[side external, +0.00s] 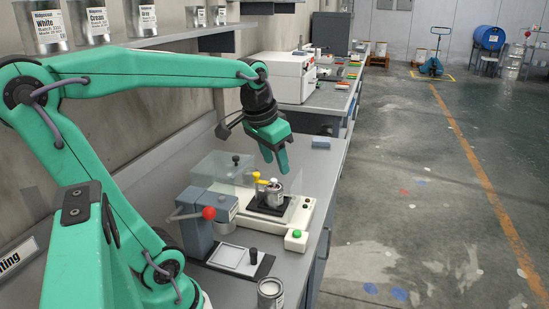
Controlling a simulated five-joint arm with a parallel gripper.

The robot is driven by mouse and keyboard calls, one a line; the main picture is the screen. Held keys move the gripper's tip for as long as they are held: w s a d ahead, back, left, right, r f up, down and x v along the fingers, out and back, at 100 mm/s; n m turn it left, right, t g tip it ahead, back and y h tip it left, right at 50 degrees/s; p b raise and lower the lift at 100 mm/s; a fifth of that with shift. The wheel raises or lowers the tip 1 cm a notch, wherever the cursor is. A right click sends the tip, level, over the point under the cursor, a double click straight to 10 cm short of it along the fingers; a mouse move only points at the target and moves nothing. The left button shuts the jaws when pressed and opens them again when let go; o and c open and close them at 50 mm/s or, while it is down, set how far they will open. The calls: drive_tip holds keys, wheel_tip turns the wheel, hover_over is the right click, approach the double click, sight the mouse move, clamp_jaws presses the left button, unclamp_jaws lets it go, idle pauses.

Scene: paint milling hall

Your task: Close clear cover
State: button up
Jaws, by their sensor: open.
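The clear cover (214,170) is a see-through box with a dark knob (236,159) on top, on the bench machine with a cream base (305,212). It shows mostly on the left of the machine. Its right limit is hard to make out. A small metal can (273,196) stands on a black holder on the machine, with yellow clamp parts (257,177) by it. My gripper (276,163) points down above the can, to the right of the knob and apart from it. Its green fingers are open and empty.
A grey device with a red-ball lever (209,213) stands at front left. A green button (297,233) is at the machine's front right. A white plate (238,258) and an open can (270,292) are nearer. A blue block (321,142) and white instrument (280,76) stand behind.

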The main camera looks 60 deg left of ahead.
drive_tip(key=w+a+n+g, duration=0.2)
drive_tip(key=w+a, duration=0.1)
drive_tip(key=a, duration=1)
drive_tip(key=n+g+h, duration=0.1)
drive_tip(key=n, duration=0.1)
hover_over(236, 157)
drive_tip(key=shift+w+d+f, duration=0.1)
drive_tip(key=shift+d+f, duration=0.05)
drive_tip(key=shift+f, duration=0.5)
drive_tip(key=shift+w+d+f, duration=0.1)
drive_tip(key=shift+f, duration=0.5)
drive_tip(key=shift+s+a+f, duration=0.15)
drive_tip(key=shift+s+a, duration=0.05)
drive_tip(key=shift+a, duration=0.25)
drive_tip(key=shift+f, duration=3.9)
clamp_jaws()
